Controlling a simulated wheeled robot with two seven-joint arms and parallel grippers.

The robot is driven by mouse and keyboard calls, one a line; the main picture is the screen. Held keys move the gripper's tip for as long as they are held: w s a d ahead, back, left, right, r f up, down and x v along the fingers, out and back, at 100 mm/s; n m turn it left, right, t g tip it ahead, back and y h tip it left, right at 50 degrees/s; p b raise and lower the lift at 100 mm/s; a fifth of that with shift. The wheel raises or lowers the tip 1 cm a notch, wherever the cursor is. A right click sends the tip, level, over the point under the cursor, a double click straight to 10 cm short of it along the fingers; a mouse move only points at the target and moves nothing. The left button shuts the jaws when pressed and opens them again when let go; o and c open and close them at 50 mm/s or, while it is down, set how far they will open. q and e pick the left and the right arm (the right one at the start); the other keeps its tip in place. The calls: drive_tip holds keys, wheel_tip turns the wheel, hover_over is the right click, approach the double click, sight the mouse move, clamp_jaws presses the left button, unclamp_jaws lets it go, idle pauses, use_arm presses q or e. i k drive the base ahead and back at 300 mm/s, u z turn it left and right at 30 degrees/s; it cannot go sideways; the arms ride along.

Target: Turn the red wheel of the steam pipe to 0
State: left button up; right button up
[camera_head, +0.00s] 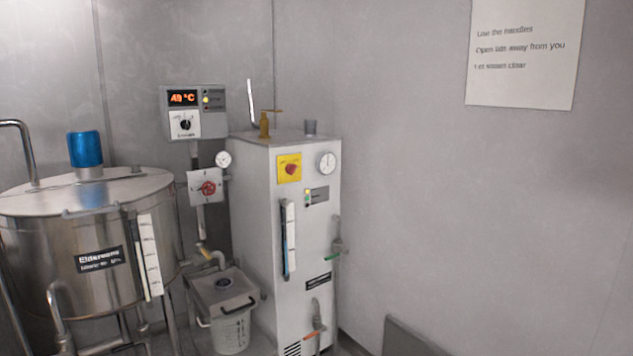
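The red wheel (208,188) sits in front of a square light-grey plate (195,181) on the steam pipe (201,222), between the steel tank and the white cabinet. Marks on the plate are too small to read, so the wheel's setting cannot be told. A round gauge (223,159) is just above and to the right of the wheel. Neither of my grippers shows in the head view, and nothing touches the wheel.
A steel tank (95,230) with a blue motor (85,149) stands left. A white cabinet (257,230) stands right of the pipe, with a lidded bucket (228,325) below. A control box (196,112) hangs above. A paper sign (525,52) is on the right wall.

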sight(208, 189)
drive_tip(key=z, duration=0.8)
drive_tip(key=i, duration=2.5)
drive_tip(key=u, duration=0.95)
